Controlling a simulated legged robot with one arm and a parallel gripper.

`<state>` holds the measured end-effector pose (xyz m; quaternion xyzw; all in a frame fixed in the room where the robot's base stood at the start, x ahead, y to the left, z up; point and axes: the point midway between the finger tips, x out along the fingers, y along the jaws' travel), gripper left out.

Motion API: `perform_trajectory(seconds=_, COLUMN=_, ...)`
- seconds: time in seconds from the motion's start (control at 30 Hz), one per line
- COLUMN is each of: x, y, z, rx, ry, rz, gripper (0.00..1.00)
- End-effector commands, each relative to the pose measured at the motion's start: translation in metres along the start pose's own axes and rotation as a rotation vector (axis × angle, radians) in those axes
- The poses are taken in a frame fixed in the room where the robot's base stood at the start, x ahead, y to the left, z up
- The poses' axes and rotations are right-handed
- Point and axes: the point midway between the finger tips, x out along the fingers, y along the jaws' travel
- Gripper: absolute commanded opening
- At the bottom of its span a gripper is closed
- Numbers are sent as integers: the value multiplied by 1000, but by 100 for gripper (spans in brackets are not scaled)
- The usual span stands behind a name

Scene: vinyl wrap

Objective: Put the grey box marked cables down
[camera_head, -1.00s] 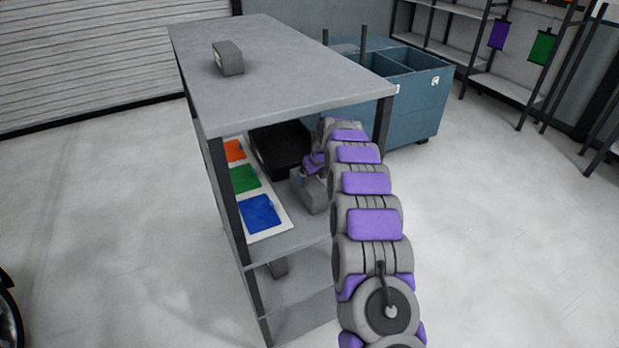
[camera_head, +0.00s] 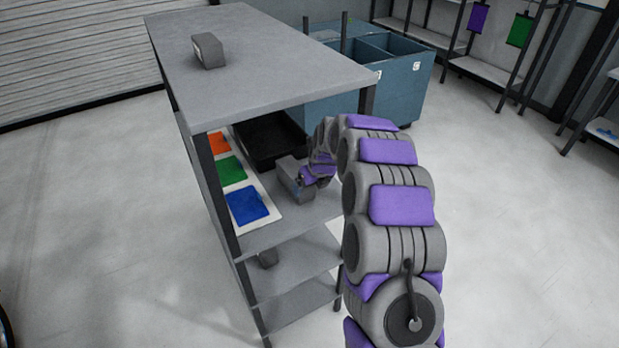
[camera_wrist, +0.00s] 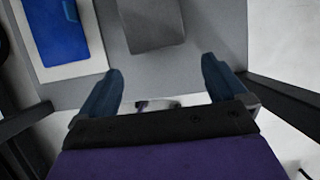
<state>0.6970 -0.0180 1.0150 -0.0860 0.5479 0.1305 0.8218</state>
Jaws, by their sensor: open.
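A grey box (camera_head: 292,176) sits on the upper shelf under the tabletop, to the right of the coloured cards. I cannot read its label. In the wrist view a grey box (camera_wrist: 152,25) lies on the grey shelf beyond my fingertips. My gripper (camera_wrist: 160,82) is open and empty, its two blue fingers apart with a gap before the box. In the head view my gripper (camera_head: 305,178) is just right of the box, partly hidden by my arm.
The shelf unit (camera_head: 270,80) has dark posts near my arm. A black tray (camera_head: 270,142) lies behind the box. Orange, green and blue cards (camera_head: 245,205) lie on a white board at left. A blue bin (camera_head: 400,85) stands behind; the floor at right is clear.

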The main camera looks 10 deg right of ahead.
Motion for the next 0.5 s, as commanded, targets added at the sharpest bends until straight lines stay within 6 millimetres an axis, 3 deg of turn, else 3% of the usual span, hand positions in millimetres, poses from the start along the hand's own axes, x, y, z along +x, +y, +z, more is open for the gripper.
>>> perform_trajectory(seconds=0.37, x=-6, y=-4, z=-14, rx=-4, ry=1, rz=7, gripper=99)
perform_trajectory(seconds=0.5, x=-24, y=7, z=-19, rx=-116, ry=13, rz=21, gripper=99)
